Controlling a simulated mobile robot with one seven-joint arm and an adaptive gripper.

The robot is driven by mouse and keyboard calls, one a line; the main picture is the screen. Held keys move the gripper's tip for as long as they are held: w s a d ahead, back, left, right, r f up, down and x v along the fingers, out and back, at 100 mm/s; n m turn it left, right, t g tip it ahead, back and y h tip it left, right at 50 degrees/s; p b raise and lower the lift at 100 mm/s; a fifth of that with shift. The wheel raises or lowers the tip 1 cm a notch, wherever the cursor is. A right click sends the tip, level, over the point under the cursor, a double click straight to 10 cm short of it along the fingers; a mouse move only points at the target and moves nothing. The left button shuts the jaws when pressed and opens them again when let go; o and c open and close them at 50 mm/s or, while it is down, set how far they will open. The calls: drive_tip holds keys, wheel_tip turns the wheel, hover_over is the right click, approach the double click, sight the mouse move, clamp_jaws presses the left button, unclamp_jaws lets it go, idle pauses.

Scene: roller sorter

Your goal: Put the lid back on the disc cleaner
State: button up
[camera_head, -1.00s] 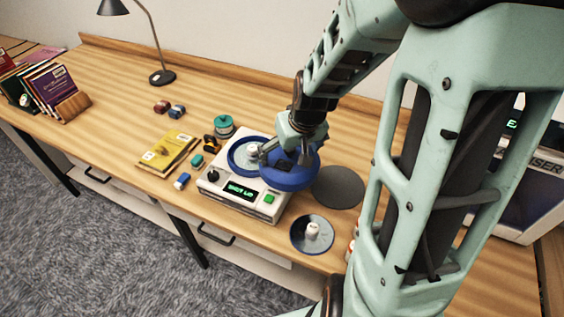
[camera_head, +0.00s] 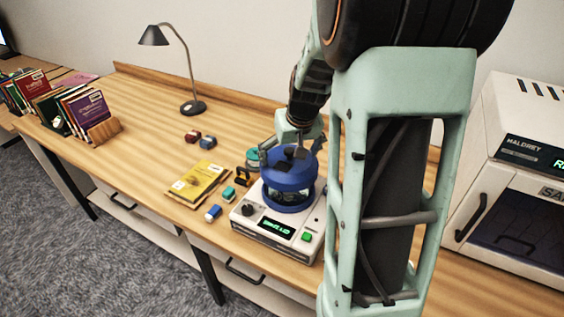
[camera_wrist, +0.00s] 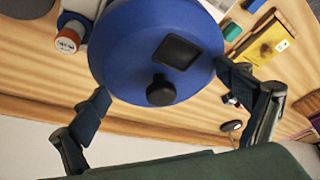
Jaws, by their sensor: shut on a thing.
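The disc cleaner (camera_head: 250,226) is a white box with a green display and a green button, standing on the desk. My gripper (camera_head: 288,148) is shut on the blue lid (camera_head: 290,176) and holds it over the cleaner's round blue well. A gap seems to show between lid and well rim, so I cannot tell whether they touch. In the wrist view the lid (camera_wrist: 125,50) is roughly level with a black knob and a dark square on top, between the two fingers of my gripper (camera_wrist: 165,92). The lid and my arm hide the well's inside.
A desk lamp (camera_head: 193,107) stands behind. A white oven-like machine (camera_head: 520,165) stands at right. My arm hides the desk right of the cleaner.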

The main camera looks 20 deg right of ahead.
drive_tip(key=shift+w+f, duration=0.1)
wheel_tip(320, 180, down, 5)
drive_tip(key=b, duration=0.3)
drive_tip(key=shift+b, duration=0.35)
drive_tip(key=shift+f+b, duration=0.5)
drive_tip(key=shift+f, duration=0.05)
drive_tip(key=shift+f+b, duration=0.2)
drive_tip(key=shift+b, duration=0.65)
idle(1.8)
drive_tip(key=o, duration=0.9)
drive_tip(key=shift+r, duration=0.2)
